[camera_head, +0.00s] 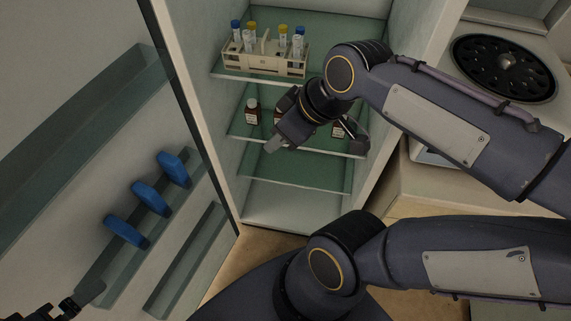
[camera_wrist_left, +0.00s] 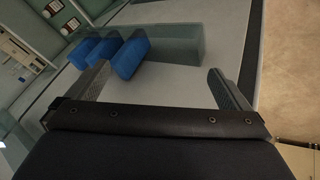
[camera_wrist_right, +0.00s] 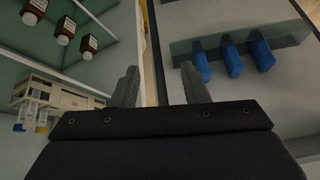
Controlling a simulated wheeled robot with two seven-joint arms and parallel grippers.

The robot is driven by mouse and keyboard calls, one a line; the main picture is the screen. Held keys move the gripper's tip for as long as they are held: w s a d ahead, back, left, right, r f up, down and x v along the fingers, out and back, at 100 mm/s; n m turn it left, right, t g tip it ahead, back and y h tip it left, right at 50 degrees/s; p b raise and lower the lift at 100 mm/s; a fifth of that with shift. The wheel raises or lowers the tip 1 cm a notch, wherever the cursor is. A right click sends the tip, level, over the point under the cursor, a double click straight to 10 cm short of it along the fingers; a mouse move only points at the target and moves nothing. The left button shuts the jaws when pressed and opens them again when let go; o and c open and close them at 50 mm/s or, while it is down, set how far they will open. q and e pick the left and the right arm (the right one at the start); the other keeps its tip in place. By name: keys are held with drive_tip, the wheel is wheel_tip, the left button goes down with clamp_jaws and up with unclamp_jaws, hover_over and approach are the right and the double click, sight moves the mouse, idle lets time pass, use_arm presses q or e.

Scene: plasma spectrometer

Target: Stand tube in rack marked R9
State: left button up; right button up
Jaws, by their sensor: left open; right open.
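A beige rack (camera_head: 262,64) stands on the top shelf of the open refrigerator and holds several clear tubes (camera_head: 248,42) with blue or yellow caps. The rack also shows upside down at the left of the right wrist view (camera_wrist_right: 70,98). No R9 marking is readable. My right gripper (camera_head: 278,143) is open and empty, in front of the shelves, lower than the rack and apart from it. My left gripper (camera_wrist_left: 158,75) is open and empty near the door shelf; only a small part shows in the head view's bottom left corner (camera_head: 78,300).
Brown bottles (camera_head: 252,112) stand on the shelf below the rack, partly hidden by my right arm. Blue objects (camera_head: 173,168) sit in the open door's shelf. The bottom compartment (camera_head: 290,205) looks empty. A machine with a dark round carousel (camera_head: 503,68) stands at right.

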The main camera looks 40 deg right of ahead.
drive_tip(key=s+a+f+m+y, duration=0.1)
drive_tip(key=s+a+f+m, duration=0.2)
drive_tip(key=s+f+m, duration=0.1)
drive_tip(key=shift+s+f+m, duration=0.3)
drive_tip(key=shift+s+m, duration=0.05)
drive_tip(key=shift+m, duration=0.45)
drive_tip(key=shift+c, duration=0.3)
